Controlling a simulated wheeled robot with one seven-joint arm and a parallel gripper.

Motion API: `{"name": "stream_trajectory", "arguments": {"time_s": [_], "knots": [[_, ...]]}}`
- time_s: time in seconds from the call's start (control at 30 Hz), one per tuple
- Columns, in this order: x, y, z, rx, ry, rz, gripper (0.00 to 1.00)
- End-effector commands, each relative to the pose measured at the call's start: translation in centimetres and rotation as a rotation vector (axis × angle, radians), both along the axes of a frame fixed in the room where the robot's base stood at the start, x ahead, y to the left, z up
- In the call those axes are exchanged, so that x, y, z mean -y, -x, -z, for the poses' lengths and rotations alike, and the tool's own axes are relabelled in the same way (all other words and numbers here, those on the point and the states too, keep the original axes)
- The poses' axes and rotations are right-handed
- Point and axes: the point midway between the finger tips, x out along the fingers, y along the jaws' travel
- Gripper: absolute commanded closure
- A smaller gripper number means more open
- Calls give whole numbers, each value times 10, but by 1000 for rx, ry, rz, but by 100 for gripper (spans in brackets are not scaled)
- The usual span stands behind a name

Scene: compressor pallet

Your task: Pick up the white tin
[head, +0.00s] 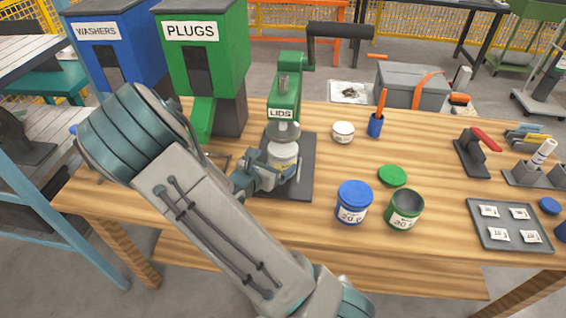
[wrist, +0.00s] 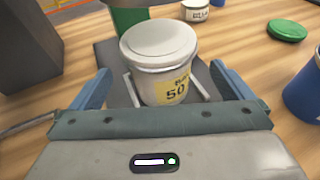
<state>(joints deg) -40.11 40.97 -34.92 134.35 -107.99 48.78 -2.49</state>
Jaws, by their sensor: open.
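The white tin (head: 283,158) stands upright under the green lid press (head: 284,95) marked LIDS, on its dark base plate (head: 304,178). In the wrist view the white tin (wrist: 160,62) has a white lid on top and a yellow label reading 50. My gripper (head: 274,181) is at the tin, in front of it and low. In the wrist view my gripper (wrist: 166,90) is open, with one finger on each side of the tin. I cannot tell whether the fingers touch it.
A blue-lidded tin (head: 353,203), an open green tin (head: 404,210) and a green lid (head: 393,175) lie to the right. A small white pot (head: 343,132) stands behind. The green PLUGS bin (head: 206,60) and blue WASHERS bin (head: 118,45) rise at the back left.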

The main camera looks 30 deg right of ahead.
Motion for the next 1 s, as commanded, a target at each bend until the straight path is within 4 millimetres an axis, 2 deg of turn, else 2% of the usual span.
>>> {"name": "stream_trajectory", "arguments": {"time_s": [0.63, 0.93, 0.97, 1.0], "knots": [[50, -34, 22, 0, 0, 2, 0], [53, -37, 24, 1, -2, 2, 0], [53, -37, 24, 1, -2, 2, 6], [53, -37, 24, 1, -2, 2, 17]]}}
